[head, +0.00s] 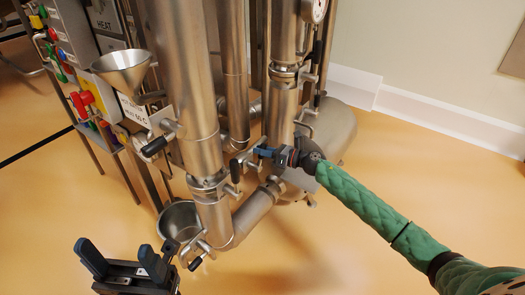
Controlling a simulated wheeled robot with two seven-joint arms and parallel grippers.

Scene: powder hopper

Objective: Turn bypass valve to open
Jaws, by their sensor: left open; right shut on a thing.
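Several steel valves with black lever handles sit on the pipes. One lever (155,146) is on the left, one lever (235,171) is in the middle by the right-hand pipe, and one lever (196,262) is low at the bottom elbow. No readable label marks which is the bypass valve. My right gripper (265,153), with blue fingers, reaches in from the right and is shut on a valve part beside the middle lever; its fingers hide the grasped part. My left gripper (119,257) is open and empty at the bottom left, apart from the pipes.
Thick vertical steel pipes (182,80) fill the centre. A steel funnel (122,70) and a panel with coloured handles (62,50) stand at the left. A steel bucket (176,221) is below the pipes. The orange floor (400,160) is clear at the right.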

